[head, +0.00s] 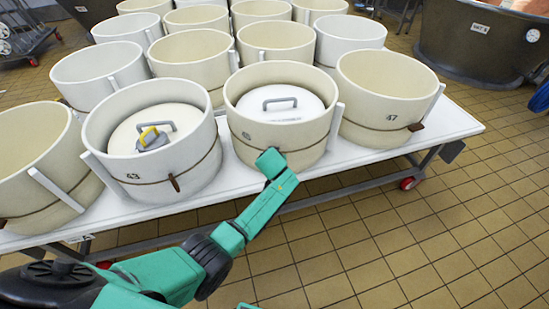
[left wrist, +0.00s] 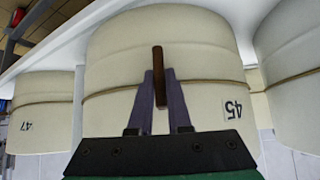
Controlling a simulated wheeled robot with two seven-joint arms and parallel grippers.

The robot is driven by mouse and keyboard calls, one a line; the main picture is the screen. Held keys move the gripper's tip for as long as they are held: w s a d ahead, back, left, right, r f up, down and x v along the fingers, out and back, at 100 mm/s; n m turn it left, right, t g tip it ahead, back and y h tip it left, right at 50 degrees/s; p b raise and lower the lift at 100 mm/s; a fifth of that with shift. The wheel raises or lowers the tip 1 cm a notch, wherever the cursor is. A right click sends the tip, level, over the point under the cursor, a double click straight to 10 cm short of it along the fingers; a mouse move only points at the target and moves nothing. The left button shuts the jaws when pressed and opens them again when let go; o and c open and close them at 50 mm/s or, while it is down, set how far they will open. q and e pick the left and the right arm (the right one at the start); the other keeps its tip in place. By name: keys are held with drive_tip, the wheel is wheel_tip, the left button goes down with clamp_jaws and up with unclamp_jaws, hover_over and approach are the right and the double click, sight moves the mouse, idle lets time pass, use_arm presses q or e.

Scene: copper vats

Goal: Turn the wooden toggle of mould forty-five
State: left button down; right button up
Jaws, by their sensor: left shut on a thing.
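Mould forty-five (head: 238,118) is a cream round vat with a white lid (head: 281,104) inside, at the front edge of the table in the head view. In the left wrist view it (left wrist: 205,50) appears upside down with its label "45" (left wrist: 233,107). Its brown wooden toggle (left wrist: 158,62) sits on the cord around the wall, lying along the vat's height in this view. My left gripper (left wrist: 160,80) has its two fingers on either side of the toggle, shut on it. In the head view my left wrist (head: 272,162) hides the toggle.
Mould 43 (head: 195,165) stands close on the left, with a yellow-grey object (head: 152,139) on its lid. Mould 47 (head: 375,115) stands close on the right. More moulds fill the white table (head: 448,122) behind. The tiled floor at front right is clear.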

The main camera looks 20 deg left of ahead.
use_arm(q)
drive_tip(key=c, duration=0.9)
unclamp_jaws()
drive_tip(key=shift+w, duration=0.1)
drive_tip(key=shift+o, duration=0.2)
drive_tip(key=p+v, duration=0.3)
drive_tip(key=v, duration=1.1)
drive_tip(key=shift+s, duration=0.3)
drive_tip(key=shift+d, duration=0.1)
